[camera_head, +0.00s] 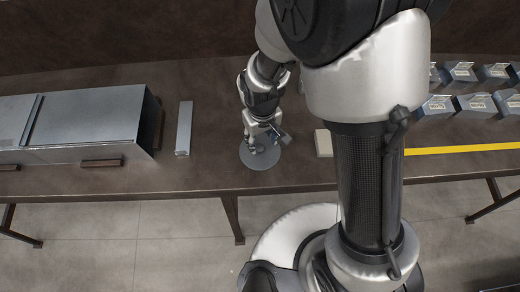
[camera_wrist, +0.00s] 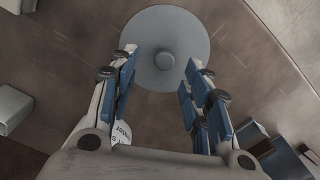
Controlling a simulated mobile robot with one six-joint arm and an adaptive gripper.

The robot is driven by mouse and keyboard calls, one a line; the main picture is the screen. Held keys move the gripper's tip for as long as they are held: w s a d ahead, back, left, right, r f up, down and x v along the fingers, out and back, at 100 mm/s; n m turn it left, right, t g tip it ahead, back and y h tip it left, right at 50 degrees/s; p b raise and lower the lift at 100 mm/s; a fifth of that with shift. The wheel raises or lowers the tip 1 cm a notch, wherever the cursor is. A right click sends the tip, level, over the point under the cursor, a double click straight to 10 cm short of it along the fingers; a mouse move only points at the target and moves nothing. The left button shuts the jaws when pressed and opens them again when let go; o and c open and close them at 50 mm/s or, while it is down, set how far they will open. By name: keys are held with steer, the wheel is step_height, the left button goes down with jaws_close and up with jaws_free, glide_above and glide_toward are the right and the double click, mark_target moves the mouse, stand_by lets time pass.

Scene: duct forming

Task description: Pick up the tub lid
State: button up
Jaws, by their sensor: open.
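The tub lid (camera_head: 262,160) is a round grey disc lying flat on the brown table near its front edge. In the wrist view the tub lid (camera_wrist: 140,40) shows a round knob (camera_wrist: 165,60) at its middle. My gripper (camera_head: 256,145) is above the lid in the head view and hides part of it. In the wrist view my gripper (camera_wrist: 158,70) is open, with its blue-padded fingers on either side of the line to the knob. The knob shows between and just beyond the fingertips. I cannot tell whether the fingers touch the lid.
A large grey metal box (camera_head: 85,108) stands on the left of the table (camera_head: 210,85), with a flat metal bar (camera_head: 184,128) beside it. A pale block (camera_head: 323,143) lies right of the lid. Several small grey bins (camera_head: 475,104) and a yellow strip (camera_head: 465,149) are at right.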

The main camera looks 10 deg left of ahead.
mark_target(260, 148)
steer(key=f, duration=0.1)
steer(key=f+b, duration=0.1)
steer(key=f, duration=0.1)
steer(key=f+b, duration=0.1)
steer(key=shift+s+a+f, duration=0.2)
steer(key=shift+a+f, duration=0.05)
steer(key=shift+f, duration=0.15)
steer(key=shift+r, duration=0.1)
steer(key=shift+c, duration=0.4)
jaws_close()
steer(key=shift+r, duration=0.1)
